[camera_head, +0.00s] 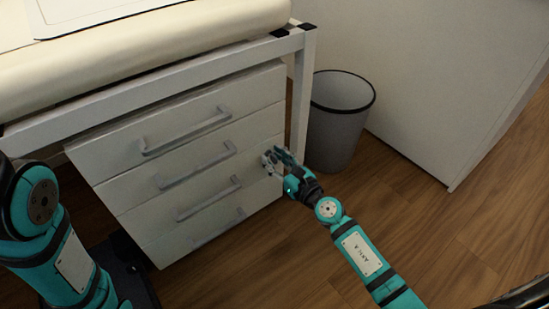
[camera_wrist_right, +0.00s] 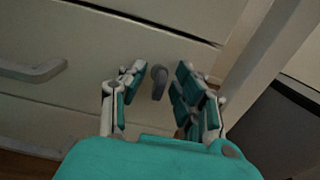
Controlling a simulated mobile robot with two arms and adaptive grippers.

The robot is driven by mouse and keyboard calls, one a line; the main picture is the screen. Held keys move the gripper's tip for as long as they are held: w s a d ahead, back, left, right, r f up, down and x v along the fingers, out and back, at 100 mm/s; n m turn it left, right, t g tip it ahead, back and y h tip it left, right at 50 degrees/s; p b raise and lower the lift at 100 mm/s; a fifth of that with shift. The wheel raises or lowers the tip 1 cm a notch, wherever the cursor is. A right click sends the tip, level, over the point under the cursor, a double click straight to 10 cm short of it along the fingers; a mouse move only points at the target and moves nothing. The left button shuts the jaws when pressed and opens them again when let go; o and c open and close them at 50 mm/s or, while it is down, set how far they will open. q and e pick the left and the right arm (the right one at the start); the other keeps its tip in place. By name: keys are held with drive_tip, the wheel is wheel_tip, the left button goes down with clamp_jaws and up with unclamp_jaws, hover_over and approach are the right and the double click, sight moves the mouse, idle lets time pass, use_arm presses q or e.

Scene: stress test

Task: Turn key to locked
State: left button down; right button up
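A small dark grey key (camera_wrist_right: 158,82) sticks out from the white front of the drawer cabinet (camera_head: 130,160), near its right edge. My right gripper (camera_wrist_right: 153,90) is open in the right wrist view, with one finger on each side of the key and visible gaps to it. In the head view my right gripper (camera_head: 272,158) is at the right side of the drawer fronts, and the key is hard to make out there. How far the key is turned is not clear. My left arm shows at the lower left; its gripper is out of view.
Several grey bar handles (camera_head: 186,131) stick out from the drawers to the left of the gripper. A desk leg (camera_head: 301,90) stands just right of the cabinet, with a grey waste bin (camera_head: 338,130) beyond. The wooden floor in front is clear.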

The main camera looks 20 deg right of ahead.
clamp_jaws()
